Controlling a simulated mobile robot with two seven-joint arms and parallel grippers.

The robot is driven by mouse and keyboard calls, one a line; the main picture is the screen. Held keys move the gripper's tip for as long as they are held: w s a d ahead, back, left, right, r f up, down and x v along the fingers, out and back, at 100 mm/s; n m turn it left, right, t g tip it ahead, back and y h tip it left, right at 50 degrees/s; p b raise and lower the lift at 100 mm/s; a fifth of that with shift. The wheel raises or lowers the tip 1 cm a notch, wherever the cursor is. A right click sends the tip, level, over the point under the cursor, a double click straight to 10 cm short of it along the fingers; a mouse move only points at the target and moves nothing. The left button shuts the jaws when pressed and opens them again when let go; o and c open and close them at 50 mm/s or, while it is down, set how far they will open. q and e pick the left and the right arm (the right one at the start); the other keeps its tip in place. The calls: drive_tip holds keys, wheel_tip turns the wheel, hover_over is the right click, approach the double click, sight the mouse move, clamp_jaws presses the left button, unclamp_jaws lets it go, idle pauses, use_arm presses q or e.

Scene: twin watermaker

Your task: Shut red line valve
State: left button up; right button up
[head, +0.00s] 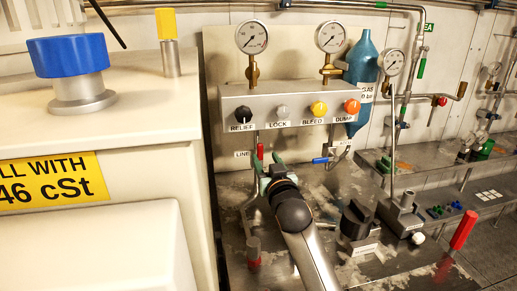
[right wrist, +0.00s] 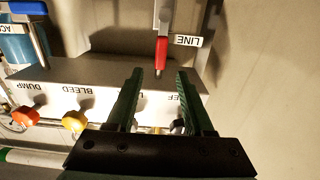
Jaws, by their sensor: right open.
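The red line valve handle (head: 260,151) stands upright beside the LINE label, below the panel box in the head view. In the right wrist view, which is upside down, the red handle (right wrist: 162,52) hangs from a grey metal stem (right wrist: 162,17). My right gripper (head: 268,170) is open just below and in front of the handle. In the right wrist view its two green fingers (right wrist: 160,78) are spread, with the handle's free end appearing between the tips. I see no contact, and the exact depth is unclear. My left gripper is not in view.
The panel box (head: 290,107) carries RELIEF, LOCK, BLEED and DUMP knobs, with two gauges above. A blue-handled valve (head: 322,160) sits to the right of the red one. A black knob (head: 356,218) and a larger red lever (head: 463,230) stand on the bench. A white cabinet (head: 120,130) fills the left.

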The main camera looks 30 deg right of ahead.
sight(260, 149)
drive_tip(key=x, duration=0.7)
drive_tip(key=shift+w, duration=0.15)
clamp_jaws()
idle(0.3)
drive_tip(key=shift+f, duration=0.1)
idle(0.9)
